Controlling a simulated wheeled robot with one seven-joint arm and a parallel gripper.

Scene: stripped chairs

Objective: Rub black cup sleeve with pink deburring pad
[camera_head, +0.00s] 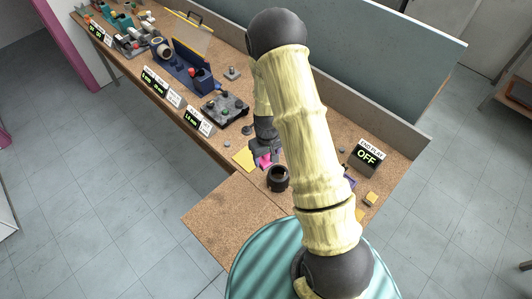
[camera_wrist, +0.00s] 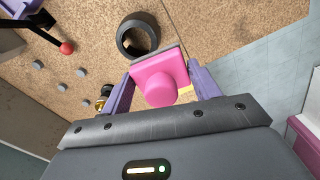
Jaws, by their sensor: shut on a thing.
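The black cup sleeve (camera_head: 278,178) stands upright on the cork-coloured bench top, near its front edge. In the wrist view the sleeve (camera_wrist: 138,35) is an open dark ring just beyond my fingertips. My gripper (camera_wrist: 158,82) is shut on the pink deburring pad (camera_wrist: 160,78), a pink block with a round knob and a dark grey face layer. The pad's far edge is close to the sleeve; I cannot tell whether they touch. In the head view the pad (camera_head: 263,160) is a small pink patch beside my gripper (camera_head: 264,152), and my arm hides part of the bench.
A yellow sheet (camera_head: 244,158) lies left of my gripper. A dark fixture with knobs (camera_head: 225,108) and a sign reading OFF (camera_head: 367,156) stand on the bench. Small yellow blocks (camera_head: 371,198) lie at the right. A low wall (camera_head: 390,125) runs along the back.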

